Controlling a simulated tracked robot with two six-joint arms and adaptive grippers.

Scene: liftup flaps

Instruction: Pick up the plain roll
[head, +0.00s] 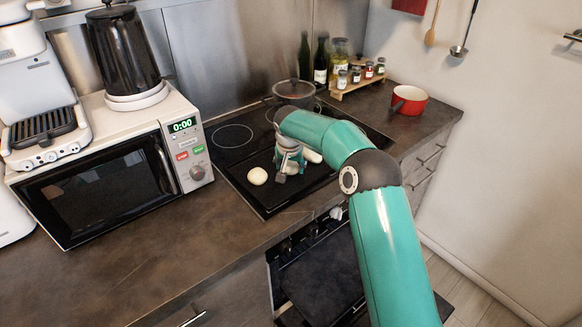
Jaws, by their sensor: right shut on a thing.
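My right gripper (286,174) reaches down over the black cooktop and is shut on a pale roll (292,168), mostly hidden by the fingers. A round plain pale roll (257,176) lies on the cooktop just left of the gripper, apart from it. Another pale roll (313,156) shows right behind the gripper, partly covered by it and my arm. Whether the held roll is clear of the cooktop cannot be told. My left gripper is not in view.
A microwave (110,175) with a kettle (122,50) on top stands left of the cooktop (232,160). A lidded pot (294,92) is behind my arm. A spice rack (358,82) and red pot (409,100) stand at the right. An open oven (318,262) is below.

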